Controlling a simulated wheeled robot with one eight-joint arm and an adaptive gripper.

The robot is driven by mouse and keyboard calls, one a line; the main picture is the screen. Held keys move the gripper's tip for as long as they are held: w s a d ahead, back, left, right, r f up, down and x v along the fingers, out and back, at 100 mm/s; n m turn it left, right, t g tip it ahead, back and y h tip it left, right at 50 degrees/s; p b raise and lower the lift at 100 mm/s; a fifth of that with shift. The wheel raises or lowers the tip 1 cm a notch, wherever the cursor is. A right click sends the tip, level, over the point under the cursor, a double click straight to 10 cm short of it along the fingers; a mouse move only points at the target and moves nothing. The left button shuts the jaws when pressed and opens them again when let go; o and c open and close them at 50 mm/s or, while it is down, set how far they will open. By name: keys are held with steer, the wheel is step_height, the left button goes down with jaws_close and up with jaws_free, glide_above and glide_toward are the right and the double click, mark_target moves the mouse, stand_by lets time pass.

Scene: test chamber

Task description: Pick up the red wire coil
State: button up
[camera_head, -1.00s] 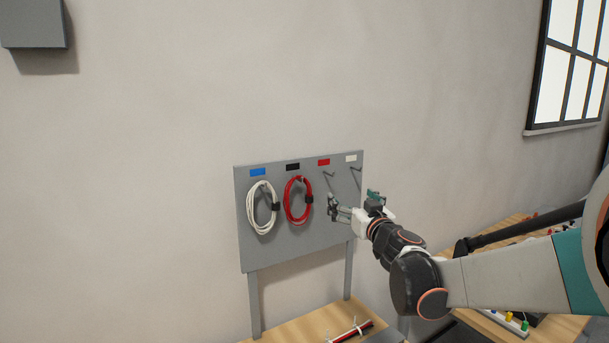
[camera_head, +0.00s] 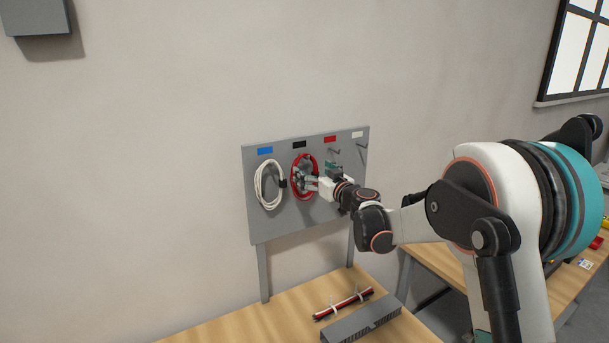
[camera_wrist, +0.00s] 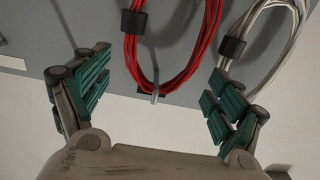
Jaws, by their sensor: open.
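The red wire coil (camera_head: 304,156) hangs on the grey pegboard under a black label in the head view. In the wrist view the red coil (camera_wrist: 202,50) hangs on a metal peg, with a black tie around one side. My gripper (camera_head: 303,180) is in front of the red coil and hides its middle in the head view. In the wrist view my gripper (camera_wrist: 158,70) is open and empty, with green-padded fingers on either side of the coil's peg end. I cannot tell how much depth separates the fingers from the coil.
A white coil (camera_head: 259,187) hangs beside the red one, under a blue label, close to one finger in the wrist view. Bare pegs (camera_head: 333,150) are to the right. The board stands on a wooden table (camera_head: 240,326) with a cable bundle (camera_head: 343,304) and a grey box (camera_head: 362,322).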

mark_target(300, 165)
steer(key=shift+f+p+x, duration=0.15)
steer(key=shift+p+x, duration=0.25)
steer(key=shift+x, duration=0.9)
steer(key=shift+f+p+x, duration=0.15)
steer(key=shift+p+x, duration=0.2)
steer(key=shift+x, duration=1)
steer(key=shift+a, duration=0.1)
steer(key=c, duration=0.8)
